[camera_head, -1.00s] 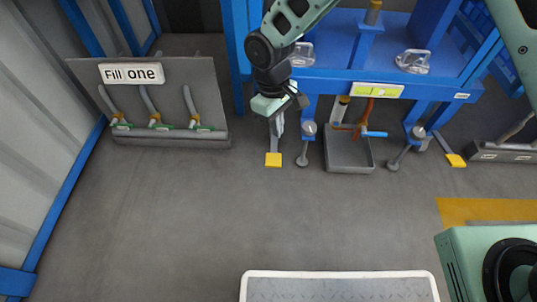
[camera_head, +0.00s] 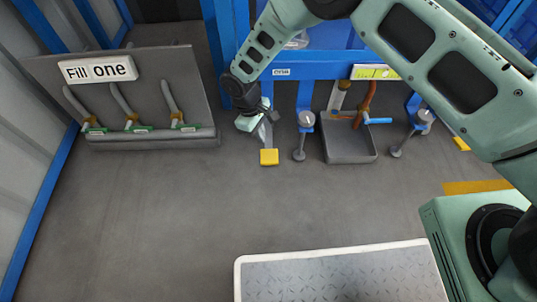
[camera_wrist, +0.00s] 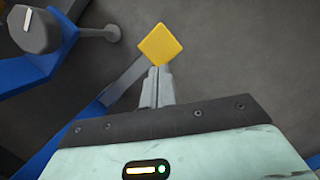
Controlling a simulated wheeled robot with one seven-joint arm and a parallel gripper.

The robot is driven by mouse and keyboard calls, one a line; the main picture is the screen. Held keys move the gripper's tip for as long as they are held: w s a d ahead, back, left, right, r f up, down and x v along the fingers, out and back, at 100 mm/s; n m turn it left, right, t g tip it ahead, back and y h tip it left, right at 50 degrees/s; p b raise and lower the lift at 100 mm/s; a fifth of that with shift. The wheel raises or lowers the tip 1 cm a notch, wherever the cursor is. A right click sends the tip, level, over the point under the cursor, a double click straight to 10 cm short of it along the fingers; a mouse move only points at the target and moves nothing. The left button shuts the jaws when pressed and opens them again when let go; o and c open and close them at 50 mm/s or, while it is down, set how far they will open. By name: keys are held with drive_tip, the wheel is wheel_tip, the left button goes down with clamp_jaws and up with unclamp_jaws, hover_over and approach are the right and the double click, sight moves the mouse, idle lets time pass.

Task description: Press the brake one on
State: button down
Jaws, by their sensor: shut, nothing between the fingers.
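A yellow pedal pad (camera_head: 269,157) on a grey lever sticks out at floor level from the left side of the blue frame. It also shows in the wrist view (camera_wrist: 160,44), just beyond my fingertips. My gripper (camera_head: 266,137) is shut and empty, pointing down toward this pad. In the wrist view my closed fingers (camera_wrist: 161,72) overlap the pad's near edge; I cannot tell whether they touch it. A second yellow pad (camera_head: 461,144) is farther right, partly hidden by my arm. I can read no brake label on either pad.
A grey tray (camera_head: 349,155) hangs under the blue frame (camera_head: 325,67), between two grey knobbed stands (camera_head: 303,135) (camera_head: 413,132). A "Fill one" panel (camera_head: 98,69) with several hoses stands left.

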sight(266, 154)
drive_tip(key=shift+b+x, duration=2.15)
drive_tip(key=shift+x, duration=1.35)
drive_tip(key=shift+s, duration=0.1)
drive_tip(key=x, duration=0.1)
drive_tip(key=b+x, duration=0.2)
drive_tip(key=x, duration=0.1)
drive_tip(key=shift+w+a+f, duration=0.1)
drive_tip(key=shift+w+a, duration=0.15)
drive_tip(key=shift+a, duration=0.15)
drive_tip(key=shift+r, duration=0.35)
drive_tip(key=w+a, duration=0.1)
drive_tip(key=a+r+b, duration=0.1)
drive_tip(key=shift+w+a, duration=0.3)
drive_tip(key=shift+w, duration=0.05)
